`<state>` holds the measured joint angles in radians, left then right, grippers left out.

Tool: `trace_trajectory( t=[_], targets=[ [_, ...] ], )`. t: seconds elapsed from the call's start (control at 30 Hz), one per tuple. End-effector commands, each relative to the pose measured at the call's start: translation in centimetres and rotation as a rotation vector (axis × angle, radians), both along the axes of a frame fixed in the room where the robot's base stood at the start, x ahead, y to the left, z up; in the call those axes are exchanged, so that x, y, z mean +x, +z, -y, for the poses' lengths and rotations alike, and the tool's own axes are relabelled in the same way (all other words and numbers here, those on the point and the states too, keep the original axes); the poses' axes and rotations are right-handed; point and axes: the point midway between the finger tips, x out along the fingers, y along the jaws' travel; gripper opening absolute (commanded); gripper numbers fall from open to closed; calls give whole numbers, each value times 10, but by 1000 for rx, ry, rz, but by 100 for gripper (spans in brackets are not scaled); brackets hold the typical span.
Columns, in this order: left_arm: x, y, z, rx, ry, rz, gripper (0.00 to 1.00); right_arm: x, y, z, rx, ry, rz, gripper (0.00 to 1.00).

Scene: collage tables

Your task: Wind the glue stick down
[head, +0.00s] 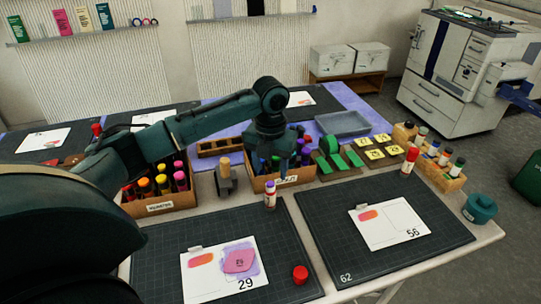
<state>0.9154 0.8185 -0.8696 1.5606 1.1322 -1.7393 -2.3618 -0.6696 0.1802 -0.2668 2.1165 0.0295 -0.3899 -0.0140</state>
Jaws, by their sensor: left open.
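My left gripper (284,170) is open and points down over the marker box behind the glue stick, apart from the stick. How far the glue is wound out is too small to tell. Another upright stick with a red top (410,161) stands at the back right. My right gripper is not in view.
The left mat (185,240) holds card 29 (208,283) with a pink piece. The right mat (330,215) holds card 56 (375,238). Marker boxes (160,208), yellow tags (376,154), a wooden bottle rack (452,184) and a teal tape dispenser (480,210) stand around them.

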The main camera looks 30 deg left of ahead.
Motion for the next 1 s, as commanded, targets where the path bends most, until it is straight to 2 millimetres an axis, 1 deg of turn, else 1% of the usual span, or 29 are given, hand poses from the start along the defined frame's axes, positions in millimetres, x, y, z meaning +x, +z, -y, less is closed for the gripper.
trace_trajectory(
  t=[0.03,0.3,0.5,0.7,0.97,1.0],
  targets=[
    [-1,-12,0,0,1,-6,51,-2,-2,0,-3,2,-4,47],
    [-1,-65,0,0,2,-4,51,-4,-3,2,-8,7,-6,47],
    [-1,-92,1,0,1,-2,51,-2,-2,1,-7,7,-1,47],
    [0,-103,0,0,1,0,51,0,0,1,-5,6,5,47],
    [0,-104,0,0,1,0,51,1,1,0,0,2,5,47],
    [0,-104,0,0,1,0,49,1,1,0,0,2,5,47]
  ],
)
